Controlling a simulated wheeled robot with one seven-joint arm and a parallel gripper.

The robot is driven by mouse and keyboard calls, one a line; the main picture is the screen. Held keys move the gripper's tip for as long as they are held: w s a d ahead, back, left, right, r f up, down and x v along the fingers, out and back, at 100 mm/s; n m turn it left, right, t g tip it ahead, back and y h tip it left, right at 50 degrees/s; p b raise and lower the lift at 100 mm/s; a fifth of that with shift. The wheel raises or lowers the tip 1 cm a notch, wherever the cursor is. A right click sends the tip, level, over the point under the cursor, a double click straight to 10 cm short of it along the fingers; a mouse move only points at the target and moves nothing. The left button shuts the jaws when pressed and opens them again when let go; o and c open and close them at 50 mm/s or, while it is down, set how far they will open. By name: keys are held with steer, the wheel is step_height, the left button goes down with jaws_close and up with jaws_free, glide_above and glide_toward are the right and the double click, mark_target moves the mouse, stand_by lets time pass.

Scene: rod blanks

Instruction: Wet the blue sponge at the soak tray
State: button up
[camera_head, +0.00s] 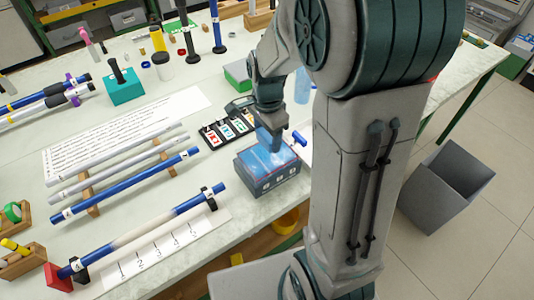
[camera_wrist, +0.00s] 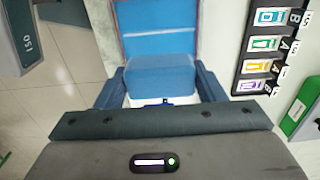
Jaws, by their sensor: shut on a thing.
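The blue sponge (camera_wrist: 160,76) is a soft-edged block between the two fingers of my gripper (camera_wrist: 160,88) in the wrist view. My gripper is shut on it. In the head view my gripper (camera_head: 270,124) points down over the soak tray (camera_head: 276,182), a grey-blue box with blue inside and a thin red line. The sponge's lower end is at or just over the tray's blue inside. I cannot tell whether it touches the water. Part of the tray's far side is hidden by my gripper and the sponge.
A black board of coloured label cards (camera_head: 226,131) lies just left of the tray. Blue and grey rods rest on wooden racks (camera_head: 90,205) further left. A grey bin (camera_head: 446,188) stands on the floor at right. The table edge is close in front of the tray.

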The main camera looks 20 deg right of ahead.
mark_target(267, 134)
steer(key=shift+r, duration=0.1)
step_height(267, 134, up, 4)
steer(key=p, duration=0.3)
stand_by(0.6)
